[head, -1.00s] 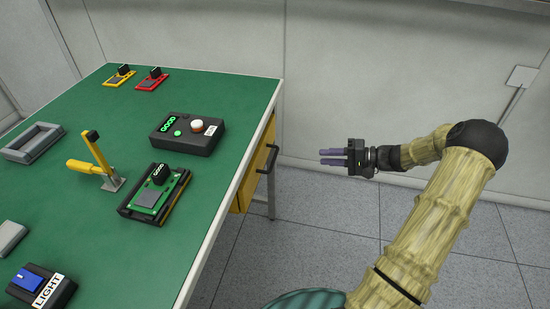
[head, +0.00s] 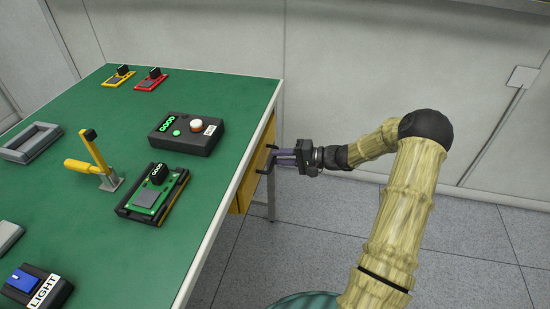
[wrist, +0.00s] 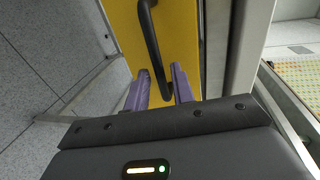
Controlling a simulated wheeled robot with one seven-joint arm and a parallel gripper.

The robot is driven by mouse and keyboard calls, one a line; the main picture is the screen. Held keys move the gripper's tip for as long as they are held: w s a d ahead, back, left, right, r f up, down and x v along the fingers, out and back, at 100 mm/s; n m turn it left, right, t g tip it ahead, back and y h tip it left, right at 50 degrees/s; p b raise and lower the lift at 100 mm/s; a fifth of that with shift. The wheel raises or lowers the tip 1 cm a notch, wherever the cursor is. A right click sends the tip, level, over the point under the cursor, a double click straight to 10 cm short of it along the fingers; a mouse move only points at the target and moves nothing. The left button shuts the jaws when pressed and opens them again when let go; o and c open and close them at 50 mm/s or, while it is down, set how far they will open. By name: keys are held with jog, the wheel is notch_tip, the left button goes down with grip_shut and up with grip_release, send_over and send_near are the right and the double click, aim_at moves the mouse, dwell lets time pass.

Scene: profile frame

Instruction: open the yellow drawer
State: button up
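The yellow drawer (head: 241,192) sits under the right edge of the green table and looks closed. Its dark bar handle (head: 268,160) is partly covered by my gripper in the head view. In the wrist view the drawer front (wrist: 127,30) is yellow, and the black handle (wrist: 153,48) runs down between my two purple fingers. My gripper (head: 282,157) is at the handle, and in the wrist view (wrist: 161,88) its fingers stand apart, one on each side of the handle's lower end. A gap shows between the fingers and the handle.
On the green table (head: 95,240) stand a black box marked GOOD (head: 187,134), a green circuit board (head: 152,196), a yellow lever (head: 92,160) and a LIGHT switch box (head: 36,288). The floor (head: 310,240) right of the table is clear.

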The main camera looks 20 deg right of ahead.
jog(key=shift+x, duration=1.1)
jog(key=shift+d, duration=0.1)
jog(key=shift+c, duration=0.3)
grip_shut()
